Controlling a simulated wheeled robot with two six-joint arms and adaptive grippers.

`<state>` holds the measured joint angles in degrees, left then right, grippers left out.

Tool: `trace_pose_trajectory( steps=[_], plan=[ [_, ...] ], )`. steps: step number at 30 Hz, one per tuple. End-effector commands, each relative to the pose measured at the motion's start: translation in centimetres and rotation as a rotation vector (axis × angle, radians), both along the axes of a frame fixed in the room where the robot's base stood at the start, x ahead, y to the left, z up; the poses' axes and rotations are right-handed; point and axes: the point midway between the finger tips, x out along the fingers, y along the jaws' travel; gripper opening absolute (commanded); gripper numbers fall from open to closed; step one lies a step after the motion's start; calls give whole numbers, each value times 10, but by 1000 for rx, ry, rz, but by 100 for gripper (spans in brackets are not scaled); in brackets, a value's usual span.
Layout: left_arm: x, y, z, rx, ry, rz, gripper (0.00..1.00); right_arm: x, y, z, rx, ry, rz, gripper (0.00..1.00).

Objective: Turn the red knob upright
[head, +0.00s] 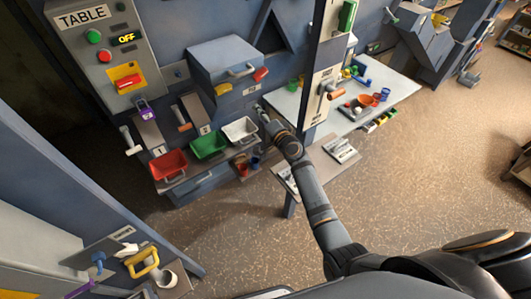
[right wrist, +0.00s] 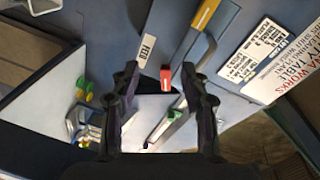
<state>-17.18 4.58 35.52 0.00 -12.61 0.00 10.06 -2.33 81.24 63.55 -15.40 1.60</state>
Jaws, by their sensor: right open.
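A red knob (head: 260,74) sits at the right end of the front of a grey-blue box on the wall. In the right wrist view a red block-like knob (right wrist: 165,76) shows by a FEED label, between and beyond my fingertips; it looks like the same one. A second red handle (head: 127,81) lies roughly level on a yellow plate on the TABLE panel. My right gripper (head: 262,111) is below the box, apart from the knob. In the wrist view my right gripper (right wrist: 160,70) is open and empty. The left gripper is out of view.
Red (head: 168,165), green (head: 208,145) and white (head: 240,130) bins stand on a shelf below. A grey post (head: 323,75) with a lever stands just right of my right gripper. A white table (head: 385,90) with small parts lies behind it. Open floor is in front.

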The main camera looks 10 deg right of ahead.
Motion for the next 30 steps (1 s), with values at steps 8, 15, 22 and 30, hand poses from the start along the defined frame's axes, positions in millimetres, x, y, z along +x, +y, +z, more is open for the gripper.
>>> trace_pose_trajectory(
  steps=[8, 15, 22, 30],
  plan=[
    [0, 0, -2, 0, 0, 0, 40, -53, 13, -39, -238, 87, 162, 45],
    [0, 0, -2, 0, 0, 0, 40, -92, 15, -68, -401, 170, 265, 45],
    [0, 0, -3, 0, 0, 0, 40, -111, 13, -80, -471, 212, 307, 45],
    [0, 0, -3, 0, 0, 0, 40, -112, 13, -81, -479, 215, 311, 45]
  ],
)
